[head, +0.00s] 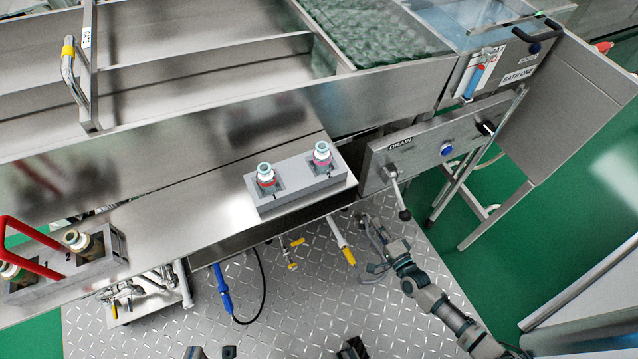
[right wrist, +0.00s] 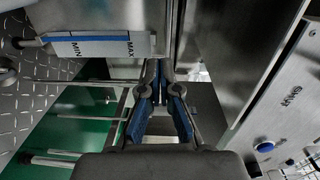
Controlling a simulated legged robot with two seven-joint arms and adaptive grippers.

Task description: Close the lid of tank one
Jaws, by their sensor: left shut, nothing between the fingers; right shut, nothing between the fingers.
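Tank one is the section marked "BATH ONE" (head: 520,77) at the upper right of the head view. A clear, glass-like panel (head: 480,14) shows over it, with a black bar handle (head: 538,36) at its right. I cannot tell how far this lid is open, as the top edge cuts it off. My right gripper (head: 374,246) is low in front of the washer, below the "DRAIN" panel and well away from the lid. In the right wrist view its blue-padded fingers (right wrist: 160,68) are shut and empty. I cannot make out my left gripper.
The drain panel (head: 418,150) has a lever (head: 398,190) and blue button near my right arm. A metal side sheet (head: 580,110) stands at the right. A grey block (head: 300,190) with two bottles sits on the front ledge. A level gauge (right wrist: 100,45) shows in the wrist view.

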